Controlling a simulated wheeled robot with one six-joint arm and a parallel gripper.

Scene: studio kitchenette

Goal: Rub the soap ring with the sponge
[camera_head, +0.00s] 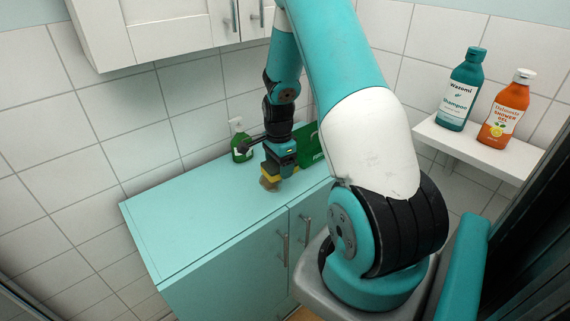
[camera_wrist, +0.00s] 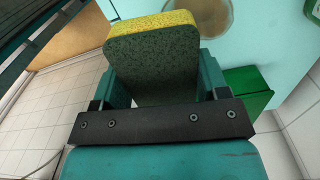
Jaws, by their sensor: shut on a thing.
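My gripper (camera_head: 282,164) points down over the teal counter and is shut on the sponge (camera_head: 270,172), yellow on one side and dark green on the other. In the wrist view the sponge (camera_wrist: 152,62) sits between the fingers. I cannot tell whether the sponge touches the counter.
A green spray bottle (camera_head: 241,147) stands left of my gripper near the wall. A green box (camera_head: 308,148) stands behind it to the right. The counter's left part (camera_head: 185,215) is clear. Shampoo (camera_head: 461,89) and shower gel (camera_head: 507,110) bottles stand on a wall shelf (camera_head: 463,142).

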